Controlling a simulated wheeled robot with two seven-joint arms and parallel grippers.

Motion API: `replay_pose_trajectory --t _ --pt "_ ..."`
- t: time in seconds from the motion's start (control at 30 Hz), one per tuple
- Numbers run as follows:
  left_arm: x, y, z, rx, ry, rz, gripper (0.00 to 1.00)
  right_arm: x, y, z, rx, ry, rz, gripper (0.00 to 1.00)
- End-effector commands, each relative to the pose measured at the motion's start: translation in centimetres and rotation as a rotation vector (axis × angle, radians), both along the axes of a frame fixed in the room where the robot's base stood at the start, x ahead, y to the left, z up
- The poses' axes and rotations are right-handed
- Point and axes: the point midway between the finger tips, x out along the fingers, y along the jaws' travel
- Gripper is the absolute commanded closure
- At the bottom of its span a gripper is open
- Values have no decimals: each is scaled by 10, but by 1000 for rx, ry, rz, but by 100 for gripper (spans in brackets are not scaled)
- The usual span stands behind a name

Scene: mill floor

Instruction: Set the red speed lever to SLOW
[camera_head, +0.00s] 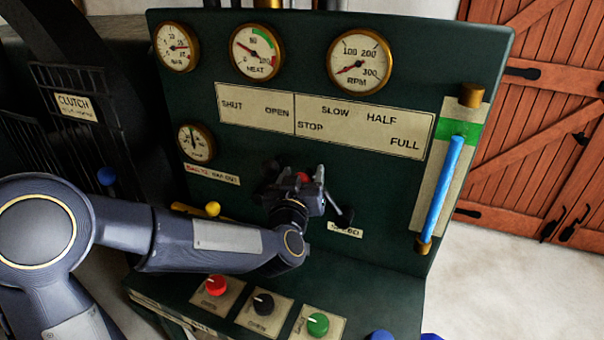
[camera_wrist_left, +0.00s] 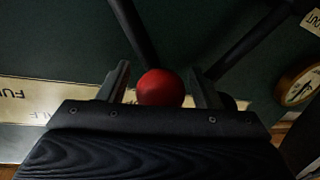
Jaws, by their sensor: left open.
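In the left wrist view the red knob (camera_wrist_left: 160,88) sits between the two open fingers of my left gripper (camera_wrist_left: 160,90), with a gap to the right finger. A dark rod runs up from behind the knob. The lever's foot is partly hidden by my gripper in the head view. My right gripper is not in view.
A second dark rod (camera_wrist_left: 250,42) runs close by the right finger. Red, black and green knobs (camera_head: 318,324) sit on the ledge below my forearm. A blue-filled gauge tube (camera_head: 440,190) is at the right.

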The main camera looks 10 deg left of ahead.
Motion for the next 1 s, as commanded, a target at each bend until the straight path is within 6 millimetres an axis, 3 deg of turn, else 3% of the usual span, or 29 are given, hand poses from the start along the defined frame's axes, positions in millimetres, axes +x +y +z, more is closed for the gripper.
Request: replay_pose_trajectory --t 0.27,0.7,0.87,1.0 --pt "2 0 0 0 0 0 43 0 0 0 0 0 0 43" --pt "1 0 0 0 1 0 100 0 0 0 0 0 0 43" --pt "1 -5 3 29 -4 -2 100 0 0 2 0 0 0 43" --pt "-3 -25 15 168 -32 -7 100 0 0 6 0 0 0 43"
